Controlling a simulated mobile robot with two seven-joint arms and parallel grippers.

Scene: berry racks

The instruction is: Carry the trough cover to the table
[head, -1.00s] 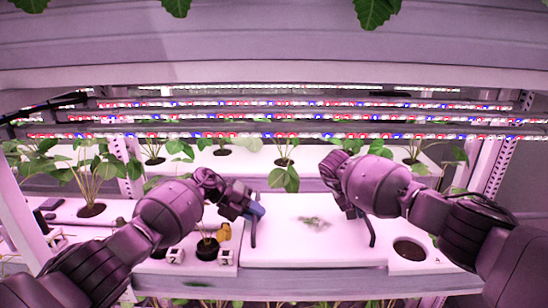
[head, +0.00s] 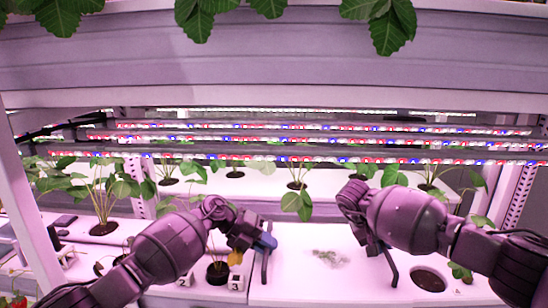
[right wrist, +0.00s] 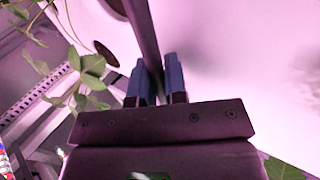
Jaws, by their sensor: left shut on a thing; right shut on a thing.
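The trough cover (head: 320,285) is a white flat panel with two dark upright handles and a pale green patch in its middle. It lies level with the white panels on either side; I cannot tell whether it is lifted. My left gripper (head: 265,242) is shut on its left handle (head: 265,268). My right gripper (head: 376,246) is shut on its right handle (head: 391,270). In the right wrist view, the blue fingertips (right wrist: 155,82) close on the dark handle bar (right wrist: 142,30). No table is clearly identifiable.
A panel with a round hole (head: 428,280) lies right of the cover. Potted plants (head: 217,272) and numbered white cubes (head: 236,281) stand on the left. Rows of LED bars (head: 300,142) and a shelf beam (head: 270,60) with hanging leaves are above.

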